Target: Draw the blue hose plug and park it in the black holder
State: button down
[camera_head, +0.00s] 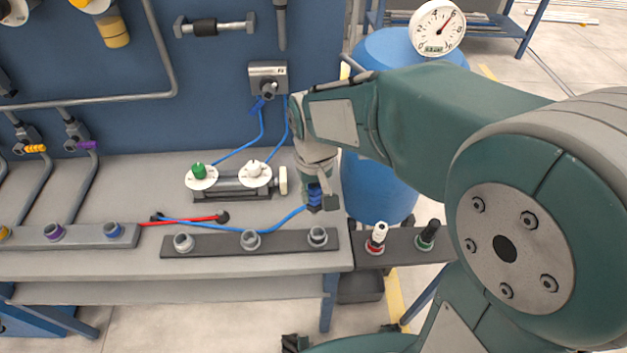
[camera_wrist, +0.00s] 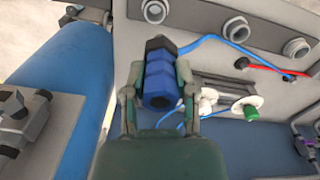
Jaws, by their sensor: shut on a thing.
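My gripper (camera_head: 316,184) is shut on the blue plug (camera_head: 315,197), which has a dark end. The wrist view shows the ribbed blue plug (camera_wrist: 160,82) between the two fingers of my gripper (camera_wrist: 157,88). A blue hose (camera_head: 287,219) trails left from beside it. The plug appears just behind and above the rightmost grey socket (camera_head: 317,235) of a dark bar (camera_head: 212,245). I cannot tell its exact height. A dark bracket (camera_head: 401,257) right of the bench carries a white plug (camera_head: 378,235) and a dark plug with a green ring (camera_head: 428,235).
A white-and-green-knobbed valve block (camera_head: 230,186) stands behind the bar. A blue drum (camera_head: 378,185) stands behind the bracket, with a round gauge (camera_head: 437,27) above. A grey wall fitting (camera_head: 267,78) feeds blue hoses.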

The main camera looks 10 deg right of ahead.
aim_at(316, 213)
jog(key=f, duration=0.4)
jog(key=d+f, duration=0.1)
jog(key=f, duration=0.1)
jog(key=shift+a+f, duration=0.25)
jog(key=shift+f, duration=0.55)
jog(key=shift+d, duration=0.15)
jog(key=shift+d, duration=0.15)
jog(key=shift+a, duration=0.25)
jog(key=shift+d+f, duration=0.15)
jog(key=shift+f, duration=1.45)
dwell(1.0)
jog(key=shift+c, duration=1.7)
grip_release()
